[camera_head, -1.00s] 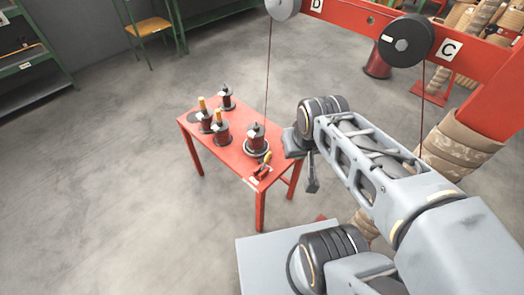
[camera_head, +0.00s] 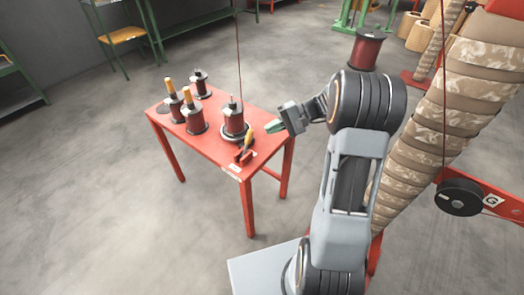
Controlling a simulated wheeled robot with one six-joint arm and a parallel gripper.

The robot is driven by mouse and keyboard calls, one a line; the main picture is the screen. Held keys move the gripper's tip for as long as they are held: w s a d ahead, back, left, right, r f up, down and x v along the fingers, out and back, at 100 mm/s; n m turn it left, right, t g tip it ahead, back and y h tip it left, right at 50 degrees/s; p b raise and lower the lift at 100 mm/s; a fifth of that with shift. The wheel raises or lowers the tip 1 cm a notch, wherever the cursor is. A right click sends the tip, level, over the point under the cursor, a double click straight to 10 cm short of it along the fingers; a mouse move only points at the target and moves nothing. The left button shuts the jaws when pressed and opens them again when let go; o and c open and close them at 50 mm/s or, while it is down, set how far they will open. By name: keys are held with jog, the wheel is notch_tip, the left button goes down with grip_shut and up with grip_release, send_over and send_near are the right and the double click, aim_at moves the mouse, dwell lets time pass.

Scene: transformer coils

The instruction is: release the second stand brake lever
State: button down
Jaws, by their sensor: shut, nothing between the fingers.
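A red table (camera_head: 215,165) holds several dark red wire spools. A small lever with a yellow handle (camera_head: 247,141) stands tilted on a red bracket (camera_head: 242,157) at the table's front right corner, beside the front right spool (camera_head: 235,122). I cannot tell whether this is the second stand's lever, or its exact position. My gripper (camera_head: 272,127) is shut and empty, to the right of the yellow handle and apart from it, near the table's right edge. Its fingertips look greenish.
A thin wire rises from the front right spool. A wrapped column (camera_head: 450,130) and a red frame bar with a black disc (camera_head: 459,197) are on the right. The left floor is clear.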

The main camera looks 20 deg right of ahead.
aim_at(247, 143)
jog(key=shift+w+d+f+m+t+y+b, duration=1.2)
jog(key=shift+w+d+f+t+y+b, duration=1.65)
jog(key=shift+d+f, duration=2.55)
jog(key=shift+t+h, duration=0.35)
jog(key=shift+h, duration=0.1)
jog(key=b+x, duration=0.1)
jog(key=x, duration=0.2)
jog(key=b+x, duration=0.1)
jog(key=x, duration=0.5)
jog(key=shift+w+a+f+b, duration=0.2)
jog(key=shift+f+b, duration=0.1)
jog(key=shift+b, duration=0.1)
jog(key=a, duration=0.1)
jog(key=a+r+b, duration=0.1)
jog(key=shift+s+a, duration=0.35)
jog(key=shift+s+a+r, duration=0.3)
jog(key=shift+a, duration=0.25)
